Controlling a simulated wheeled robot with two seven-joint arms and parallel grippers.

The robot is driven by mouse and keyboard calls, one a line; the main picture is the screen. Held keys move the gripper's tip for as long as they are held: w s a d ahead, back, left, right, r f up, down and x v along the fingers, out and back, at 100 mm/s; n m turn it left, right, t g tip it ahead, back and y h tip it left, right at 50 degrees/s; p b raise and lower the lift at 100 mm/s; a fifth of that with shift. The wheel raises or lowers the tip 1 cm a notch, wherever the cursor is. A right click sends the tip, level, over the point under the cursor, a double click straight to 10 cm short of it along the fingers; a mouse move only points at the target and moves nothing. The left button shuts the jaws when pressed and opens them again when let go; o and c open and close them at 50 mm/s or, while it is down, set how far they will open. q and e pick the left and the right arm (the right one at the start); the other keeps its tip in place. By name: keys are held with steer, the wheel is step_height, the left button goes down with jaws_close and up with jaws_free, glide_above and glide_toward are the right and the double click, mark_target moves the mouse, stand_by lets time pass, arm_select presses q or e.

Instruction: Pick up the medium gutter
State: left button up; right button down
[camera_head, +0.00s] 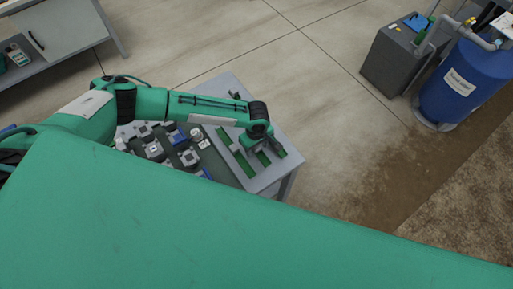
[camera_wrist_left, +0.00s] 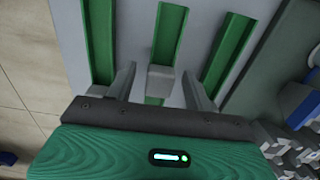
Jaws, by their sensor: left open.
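Three green gutters lie side by side on a light grey board on the bench. In the left wrist view they are a left gutter (camera_wrist_left: 99,40), a middle gutter (camera_wrist_left: 168,38) and a right gutter (camera_wrist_left: 229,48). A grey block (camera_wrist_left: 160,79) crosses the middle one. My left gripper (camera_wrist_left: 160,84) is open, with one finger on each side of the middle gutter and block; I see no grip. My left gripper also shows in the head view (camera_head: 263,147), above the gutters. Their full lengths are cut off or hidden, so I cannot confirm which is medium. My right gripper is out of view.
Several grey and blue fittings (camera_head: 153,150) crowd the bench left of the gutters. A blue barrel (camera_head: 460,85) and a dark grey tank (camera_head: 392,58) stand at the upper right. A cabinet (camera_head: 60,40) is at the upper left. Open floor (camera_head: 335,130) lies right of the bench.

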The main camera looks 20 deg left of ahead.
arm_select(q)
steer(key=c, duration=1.1)
steer(key=shift+r, duration=0.1)
